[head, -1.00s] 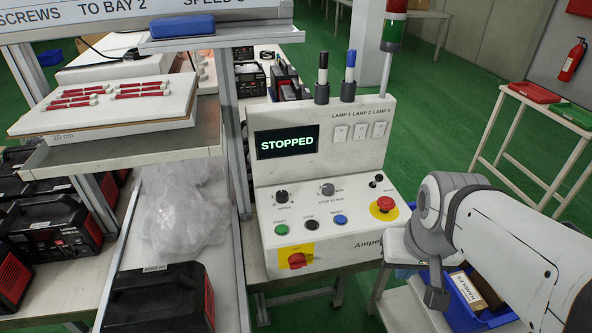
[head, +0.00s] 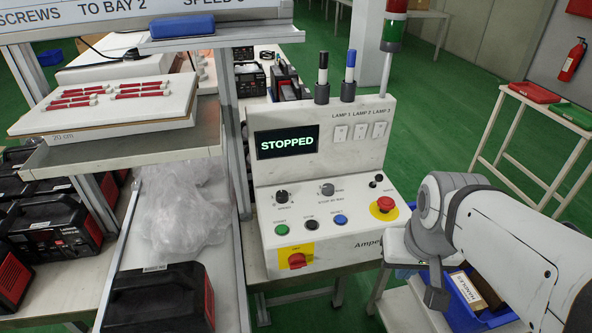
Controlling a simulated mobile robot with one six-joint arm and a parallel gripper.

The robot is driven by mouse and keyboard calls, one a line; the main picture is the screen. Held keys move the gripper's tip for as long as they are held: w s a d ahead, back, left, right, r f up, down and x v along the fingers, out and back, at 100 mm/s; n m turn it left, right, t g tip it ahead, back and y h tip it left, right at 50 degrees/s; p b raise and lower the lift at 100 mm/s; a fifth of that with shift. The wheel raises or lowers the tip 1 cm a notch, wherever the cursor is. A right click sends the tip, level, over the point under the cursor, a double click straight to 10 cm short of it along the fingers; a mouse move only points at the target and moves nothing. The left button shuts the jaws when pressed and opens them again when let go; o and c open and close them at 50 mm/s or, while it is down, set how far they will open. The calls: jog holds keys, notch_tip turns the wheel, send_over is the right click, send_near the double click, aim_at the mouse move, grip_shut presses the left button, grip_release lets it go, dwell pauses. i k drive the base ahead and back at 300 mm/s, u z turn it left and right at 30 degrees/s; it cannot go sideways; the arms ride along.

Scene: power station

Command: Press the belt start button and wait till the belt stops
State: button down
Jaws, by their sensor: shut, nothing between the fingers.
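The control panel (head: 350,165) is a white console with a sloped front. My gripper (head: 437,297) hangs shut and empty below the grey wrist, right of the panel and apart from the buttons. The belt (head: 228,275) lies left of the panel, with a black and red machine (head: 160,300) and clear plastic wrap (head: 180,215) on it.
A signal tower (head: 393,35) rises behind. A blue crate (head: 465,315) is under my arm. Shelves with a white tray (head: 110,125) stand left.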

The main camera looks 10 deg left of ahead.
aim_at(282, 229)
jog(key=z, duration=0.05)
jog(key=k, duration=0.55)
jog(key=u, duration=2.55)
jog(key=k, duration=1)
jog(key=z, duration=1.25)
jog(key=i, duration=0.9)
